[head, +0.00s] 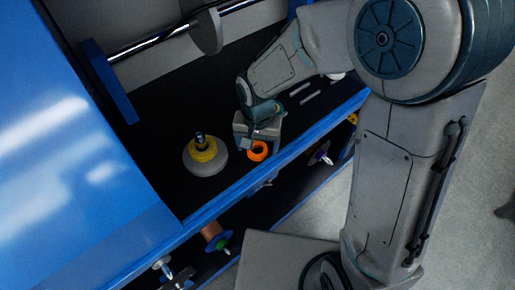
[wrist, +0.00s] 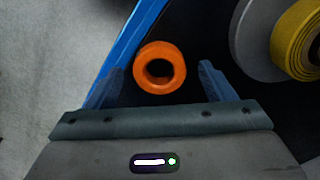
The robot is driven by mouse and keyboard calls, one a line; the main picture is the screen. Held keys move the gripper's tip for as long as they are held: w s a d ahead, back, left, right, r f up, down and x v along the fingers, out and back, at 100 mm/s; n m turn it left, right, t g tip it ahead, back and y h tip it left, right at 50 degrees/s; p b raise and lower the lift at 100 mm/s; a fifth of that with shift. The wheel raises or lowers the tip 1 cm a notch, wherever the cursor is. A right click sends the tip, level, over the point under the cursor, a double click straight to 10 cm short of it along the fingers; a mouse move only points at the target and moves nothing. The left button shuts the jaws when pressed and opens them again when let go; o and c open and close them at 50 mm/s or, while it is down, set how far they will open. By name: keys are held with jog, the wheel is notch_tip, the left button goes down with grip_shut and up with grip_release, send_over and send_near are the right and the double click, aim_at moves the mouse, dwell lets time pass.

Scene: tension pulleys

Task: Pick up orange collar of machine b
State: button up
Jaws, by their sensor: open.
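The orange collar (head: 258,151) is a ring lying on the dark shelf, close to its blue front edge. In the wrist view the collar (wrist: 160,68) lies ahead of my gripper, roughly between the lines of its two fingers and a little beyond their tips. Its hole faces the camera. My gripper (wrist: 165,82) is open and empty, with one blue-grey finger on each side. In the head view my gripper (head: 257,140) is right beside the collar, at its upper side in the picture. Any contact between them cannot be told.
A grey disc (head: 207,167) with a yellow ring (head: 203,150) on a post stands left of the collar. The blue shelf edge (head: 225,199) runs close by the collar. A large blue panel (head: 90,150) is at the left. Spindles with coloured parts (head: 215,236) sit below the shelf edge.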

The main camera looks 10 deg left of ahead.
jog(key=shift+f, duration=0.15)
jog(key=c, duration=1.1)
jog(key=shift+o, duration=0.2)
